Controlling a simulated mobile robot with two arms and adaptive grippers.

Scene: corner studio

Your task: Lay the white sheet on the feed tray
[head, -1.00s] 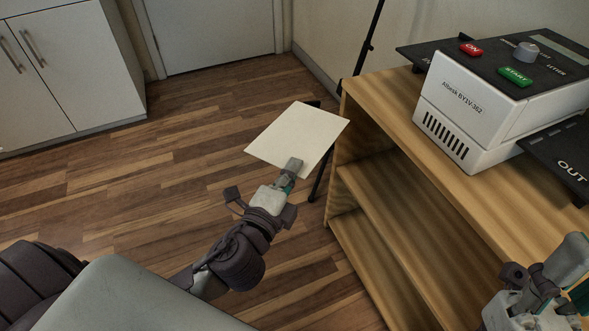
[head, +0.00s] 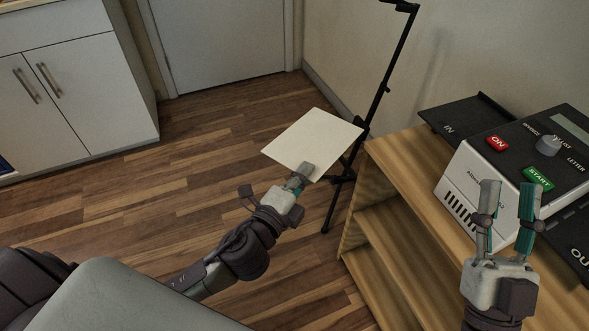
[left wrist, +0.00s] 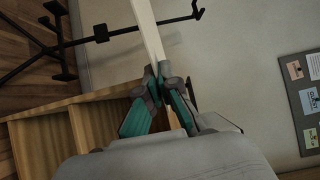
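The white sheet (head: 313,138) is held flat in the air by my left gripper (head: 303,174), which is shut on its near edge. In the left wrist view the sheet (left wrist: 148,30) shows nearly edge-on between the fingertips (left wrist: 161,77). The feed tray (head: 462,122), a black plate marked IN, is on the far left side of the white machine (head: 480,180). It looks empty, and the sheet is apart from it, to its left. My right gripper (head: 506,205) is open and empty in front of the machine, its fingers pointing up in the picture.
The machine stands on a wooden shelf unit (head: 395,160). Its red ON button (head: 497,143), green START button (head: 538,178) and knob (head: 548,145) are on top. A black stand (head: 385,90) rises behind the sheet. A white cabinet (head: 75,90) is at the left. The floor between is clear.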

